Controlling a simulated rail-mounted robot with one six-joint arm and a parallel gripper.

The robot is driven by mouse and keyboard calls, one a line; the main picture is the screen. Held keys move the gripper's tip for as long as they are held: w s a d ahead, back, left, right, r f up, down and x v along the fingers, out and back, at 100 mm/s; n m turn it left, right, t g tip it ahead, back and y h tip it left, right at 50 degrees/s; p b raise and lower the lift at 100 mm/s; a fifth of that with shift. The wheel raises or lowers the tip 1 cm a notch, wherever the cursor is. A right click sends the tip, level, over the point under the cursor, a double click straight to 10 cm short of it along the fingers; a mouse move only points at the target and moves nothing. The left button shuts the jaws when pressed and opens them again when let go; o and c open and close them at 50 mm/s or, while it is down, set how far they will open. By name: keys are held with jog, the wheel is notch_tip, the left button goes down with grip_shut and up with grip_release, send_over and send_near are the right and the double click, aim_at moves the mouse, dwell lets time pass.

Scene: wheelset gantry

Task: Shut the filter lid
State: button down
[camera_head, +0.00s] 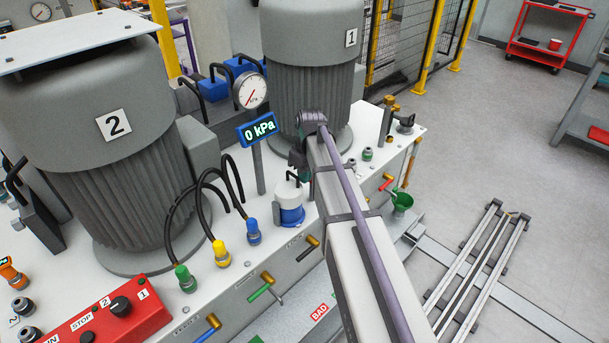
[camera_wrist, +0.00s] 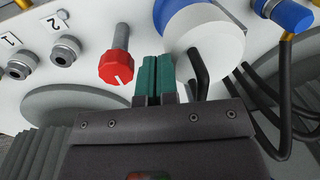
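The filter (camera_head: 291,216) is a round blue-and-white housing on the light bench top, just below my gripper in the head view. Its white lid (camera_head: 287,193) is on top, with a bent black handle. In the wrist view the white lid (camera_wrist: 209,38) is at the upper right, with the black handle (camera_wrist: 199,66) beside my fingers. I cannot tell whether the lid is fully seated. My gripper (camera_wrist: 154,66) has its green fingers together with only a thin dark line between them, left of the handle and apparently not holding it. In the head view my gripper (camera_head: 298,161) is partly hidden by my arm.
A red knob (camera_wrist: 116,68) stands left of my fingers in the wrist view. Motor 1 (camera_head: 310,75) and motor 2 (camera_head: 95,140) flank a gauge (camera_head: 250,91) and a display reading 0 kPa (camera_head: 258,130). Black hoses (camera_head: 205,190) arch left of the filter.

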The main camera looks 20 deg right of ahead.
jog(key=w+d+r+p, duration=0.3)
jog(key=d+r+p, duration=0.4)
jog(key=r+p, duration=0.3)
jog(key=shift+d, duration=0.2)
